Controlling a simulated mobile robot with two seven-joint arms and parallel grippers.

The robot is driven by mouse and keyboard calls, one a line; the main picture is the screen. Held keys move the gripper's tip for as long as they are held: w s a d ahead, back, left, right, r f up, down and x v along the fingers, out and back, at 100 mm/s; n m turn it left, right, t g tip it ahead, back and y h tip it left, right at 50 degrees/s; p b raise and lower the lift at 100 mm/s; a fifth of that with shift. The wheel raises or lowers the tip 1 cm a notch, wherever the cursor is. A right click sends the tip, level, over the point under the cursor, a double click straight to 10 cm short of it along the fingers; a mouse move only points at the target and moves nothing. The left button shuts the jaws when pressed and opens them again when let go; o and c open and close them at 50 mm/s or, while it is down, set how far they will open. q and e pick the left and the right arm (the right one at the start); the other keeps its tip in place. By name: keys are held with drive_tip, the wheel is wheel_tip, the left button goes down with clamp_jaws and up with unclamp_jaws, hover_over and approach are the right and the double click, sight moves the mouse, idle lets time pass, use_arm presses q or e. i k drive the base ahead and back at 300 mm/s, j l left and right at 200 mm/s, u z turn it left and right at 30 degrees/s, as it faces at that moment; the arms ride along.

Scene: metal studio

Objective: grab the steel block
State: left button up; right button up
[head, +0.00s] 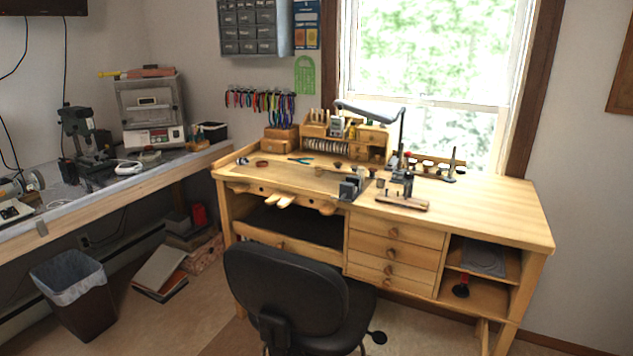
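A small grey, metal-looking block (350,188) sits at the front edge of the wooden workbench (480,205), left of a small wooden board with tools. It looks like the steel block, but it is small in the picture and I cannot be sure. Its lower part is hard to make out against the bench edge. Neither of my grippers shows in the head view.
A black office chair (290,290) stands in front of the workbench, below the block. A desk lamp (400,130) and small tools crowd the bench top; its right end is bare. A trash bin (85,310) stands at the lower left.

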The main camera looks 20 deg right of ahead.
sight(381, 182)
drive_tip(key=l+u, duration=0.45)
drive_tip(key=i+l+u, duration=0.1)
drive_tip(key=l+u, duration=0.2)
drive_tip(key=u, duration=0.15)
drive_tip(key=l+u, duration=0.2)
drive_tip(key=l, duration=0.25)
drive_tip(key=k+l+u, duration=0.25)
drive_tip(key=l, duration=0.6)
drive_tip(key=k+l+u, duration=0.1)
drive_tip(key=l, duration=0.35)
